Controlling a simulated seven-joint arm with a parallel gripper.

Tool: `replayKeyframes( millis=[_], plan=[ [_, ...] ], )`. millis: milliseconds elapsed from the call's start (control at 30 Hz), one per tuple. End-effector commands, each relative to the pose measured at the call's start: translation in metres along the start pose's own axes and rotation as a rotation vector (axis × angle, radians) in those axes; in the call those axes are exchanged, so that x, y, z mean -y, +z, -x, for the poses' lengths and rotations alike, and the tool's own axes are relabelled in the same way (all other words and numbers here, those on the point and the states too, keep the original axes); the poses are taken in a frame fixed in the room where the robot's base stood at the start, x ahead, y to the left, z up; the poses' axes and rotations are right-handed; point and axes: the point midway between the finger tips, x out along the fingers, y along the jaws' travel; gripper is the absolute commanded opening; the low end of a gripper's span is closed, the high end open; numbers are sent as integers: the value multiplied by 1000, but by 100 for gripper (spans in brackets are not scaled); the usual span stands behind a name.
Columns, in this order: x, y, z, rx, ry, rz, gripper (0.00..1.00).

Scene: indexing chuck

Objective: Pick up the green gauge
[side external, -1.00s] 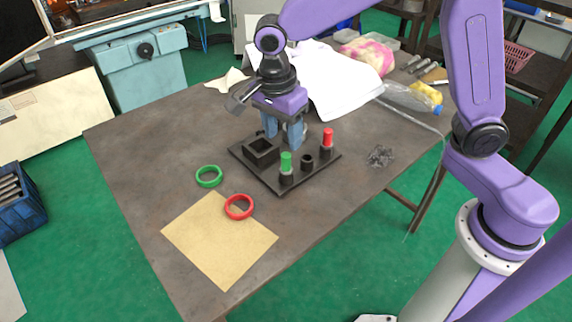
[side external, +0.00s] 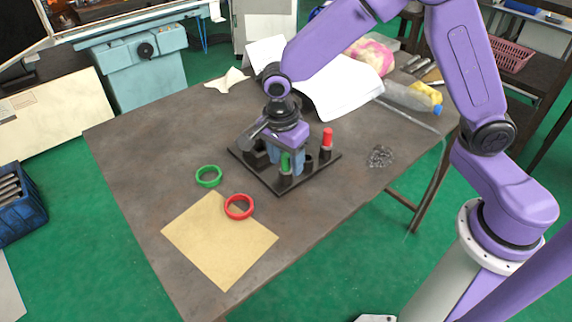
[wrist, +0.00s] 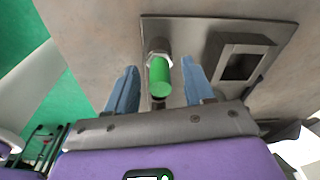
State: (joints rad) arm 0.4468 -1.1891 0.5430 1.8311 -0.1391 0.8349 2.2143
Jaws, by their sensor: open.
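The green gauge (side external: 285,161) is a short green cylinder standing upright in a dark holder on the black base plate (side external: 281,189). In the side view my gripper (side external: 287,165) is low over the plate at the gauge and partly covers it. In the wrist view the green gauge (wrist: 159,76) lies between the two blue fingers of my open gripper (wrist: 160,65). A gap shows on each side, so the fingers look apart from it. The gauge's base sits in a pale metal collar.
A red gauge (side external: 327,138) stands in another holder on the plate, close by on the right. A square black box (wrist: 240,64) is also on the plate. A green ring (side external: 208,177), a red ring (side external: 239,207) and a tan sheet (side external: 218,243) lie on the table.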

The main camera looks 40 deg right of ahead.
Motion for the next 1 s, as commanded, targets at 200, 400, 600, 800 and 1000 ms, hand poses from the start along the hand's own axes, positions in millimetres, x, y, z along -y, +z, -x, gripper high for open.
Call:
replayKeyframes(
  millis=[200,400,600,800,1000],
  plan=[
    [0,0,0,0,0,0,0],
    [0,0,0,0,0,0,0],
    [0,0,4,0,-1,1,0],
    [1,-2,21,1,-3,0,0],
    [-13,-8,47,1,-3,2,0]
  ],
)
